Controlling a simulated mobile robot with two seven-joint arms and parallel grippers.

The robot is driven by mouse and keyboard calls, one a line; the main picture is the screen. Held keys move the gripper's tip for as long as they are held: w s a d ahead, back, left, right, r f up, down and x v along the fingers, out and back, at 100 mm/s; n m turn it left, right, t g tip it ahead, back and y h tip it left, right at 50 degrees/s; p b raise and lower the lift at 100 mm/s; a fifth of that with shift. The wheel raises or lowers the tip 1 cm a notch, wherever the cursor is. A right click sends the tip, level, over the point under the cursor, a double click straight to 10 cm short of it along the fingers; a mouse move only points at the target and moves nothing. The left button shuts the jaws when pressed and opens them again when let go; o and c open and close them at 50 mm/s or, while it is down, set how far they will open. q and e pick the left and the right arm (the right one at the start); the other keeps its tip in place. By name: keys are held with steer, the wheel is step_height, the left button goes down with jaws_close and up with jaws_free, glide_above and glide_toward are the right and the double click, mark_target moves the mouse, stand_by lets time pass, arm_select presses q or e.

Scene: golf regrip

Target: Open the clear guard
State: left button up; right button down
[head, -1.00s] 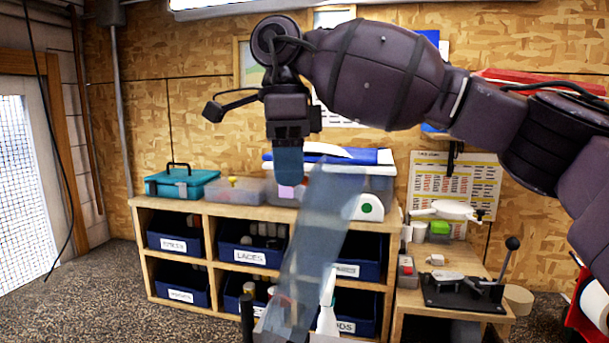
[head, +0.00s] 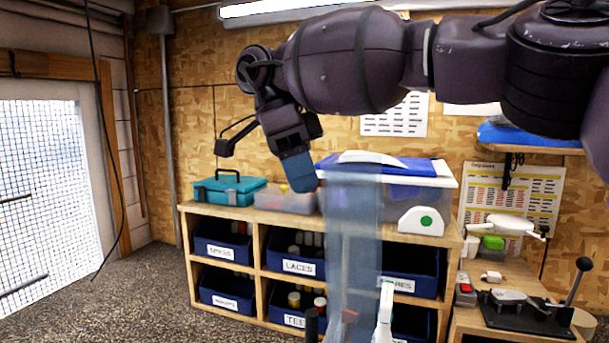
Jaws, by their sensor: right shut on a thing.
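The clear guard (head: 352,235) is a see-through bluish panel. It stands nearly upright in front of the shelf unit, and its lower end runs out of the bottom of the head view. My right gripper (head: 302,184) comes in from the upper right and points down, tilted. It is shut at the guard's upper left corner; the exact contact is hard to see. My left gripper is not in view.
Behind the guard is a wooden shelf unit (head: 188,207) with labelled blue bins. A teal toolbox (head: 229,190) and clear bins stand on top. A white bottle (head: 385,312) is at the bottom. A lower bench with a black lever device (head: 530,310) is at right.

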steer(key=shift+f, duration=0.4)
steer(key=c, duration=1.1)
jaws_free()
steer(key=shift+o, duration=1.4)
steer(key=shift+w+d+r, duration=0.1)
steer(key=shift+w+d, duration=0.05)
steer(key=shift+w, duration=0.1)
steer(key=shift+s, duration=0.1)
steer(key=shift+s+r, duration=0.1)
steer(key=shift+r, duration=0.05)
